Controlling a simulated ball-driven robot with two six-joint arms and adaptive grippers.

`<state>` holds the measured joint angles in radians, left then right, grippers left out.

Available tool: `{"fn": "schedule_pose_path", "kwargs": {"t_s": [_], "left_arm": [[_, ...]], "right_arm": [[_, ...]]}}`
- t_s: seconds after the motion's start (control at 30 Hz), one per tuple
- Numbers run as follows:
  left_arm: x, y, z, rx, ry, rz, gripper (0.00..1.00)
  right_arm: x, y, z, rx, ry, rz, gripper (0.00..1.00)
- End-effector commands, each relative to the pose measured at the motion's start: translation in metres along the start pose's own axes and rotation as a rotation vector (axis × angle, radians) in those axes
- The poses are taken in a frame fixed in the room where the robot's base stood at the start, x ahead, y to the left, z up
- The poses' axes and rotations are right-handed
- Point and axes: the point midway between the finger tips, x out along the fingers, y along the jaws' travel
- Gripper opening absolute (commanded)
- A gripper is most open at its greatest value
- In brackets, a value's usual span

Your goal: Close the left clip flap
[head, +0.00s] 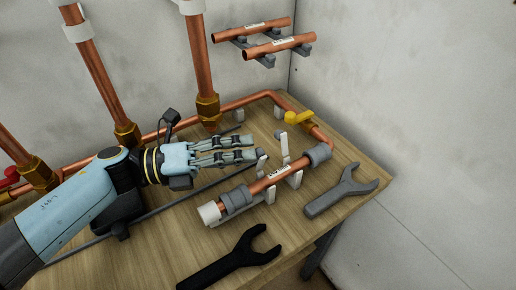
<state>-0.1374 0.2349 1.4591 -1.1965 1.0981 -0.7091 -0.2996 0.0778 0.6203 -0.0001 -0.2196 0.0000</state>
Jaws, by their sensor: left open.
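A short copper pipe (268,182) with grey collars and a white end lies in a holder on the wooden bench. Two pale clip pieces stand up behind this pipe: the left flap (261,164) and the right flap (285,148). Both look raised, not folded over the pipe. My left gripper (252,150) comes in from the left with its fingers pointing right. It is open and holds nothing. Its fingertips are close to the top of the left flap; I cannot tell whether they touch. My right gripper is not in view.
A black wrench (232,259) lies at the front of the bench and a grey wrench (340,190) at its right. Vertical copper pipes (199,55) rise at the back left. Bench wood between the wrenches is bare.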

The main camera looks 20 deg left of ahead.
Motion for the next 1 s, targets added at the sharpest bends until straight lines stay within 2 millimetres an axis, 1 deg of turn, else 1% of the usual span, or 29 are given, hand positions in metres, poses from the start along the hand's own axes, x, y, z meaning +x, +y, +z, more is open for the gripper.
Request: {"fn": "schedule_pose_path", "kwargs": {"t_s": [0.03,0.1,0.2,0.33,0.53,0.57,0.87,1.0], "left_arm": [[0.009,-0.002,0.001,-0.002,-0.002,-0.003,0.42],[0.019,-0.002,0.001,-0.001,-0.002,-0.003,0.42],[0.028,-0.001,0.000,-0.002,-0.001,-0.001,0.42],[0.034,0.000,0.000,0.000,0.000,0.000,0.42],[0.034,0.000,0.000,0.000,0.001,0.001,0.42],[0.034,0.000,0.000,0.000,0.001,0.000,0.39],[0.033,0.001,-0.001,-0.001,0.001,0.001,0.00],[0.033,0.001,-0.001,-0.001,0.001,0.002,0.00]], "right_arm": [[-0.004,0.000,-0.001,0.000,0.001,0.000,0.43],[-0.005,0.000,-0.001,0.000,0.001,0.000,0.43],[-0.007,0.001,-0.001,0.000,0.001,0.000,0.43],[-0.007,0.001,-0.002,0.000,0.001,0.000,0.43],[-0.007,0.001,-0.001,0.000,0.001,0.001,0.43],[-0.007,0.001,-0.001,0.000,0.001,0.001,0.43],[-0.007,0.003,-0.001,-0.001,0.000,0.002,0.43],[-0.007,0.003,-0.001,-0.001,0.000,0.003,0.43]]}}
